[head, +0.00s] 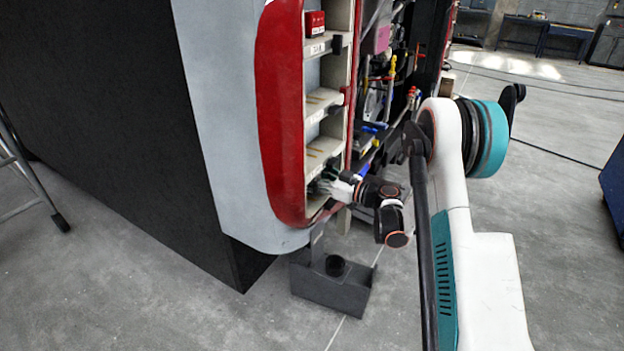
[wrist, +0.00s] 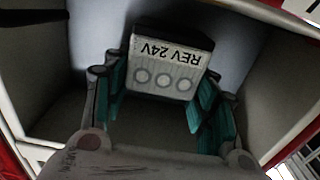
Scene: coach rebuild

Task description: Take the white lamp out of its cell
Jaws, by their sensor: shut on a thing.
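The white lamp (wrist: 162,72), a pale block with three round lenses and the label "REV 24V" upside down, shows in the wrist view. It is inside its cell (wrist: 50,125), whose walls surround it. My gripper (wrist: 163,88) has its teal-padded fingers on both sides of the lamp and is shut on it. In the head view my gripper (head: 337,187) reaches into the lowest cell of the red-edged column; the lamp is too small and covered to tell there.
A red lamp (head: 315,22) sits in an upper cell of the column, with shelves (head: 322,98) between. A dark grey open box (head: 330,290) stands on the floor below. Hoses and fittings (head: 385,75) fill the bay to the right. Floor at right is mostly clear.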

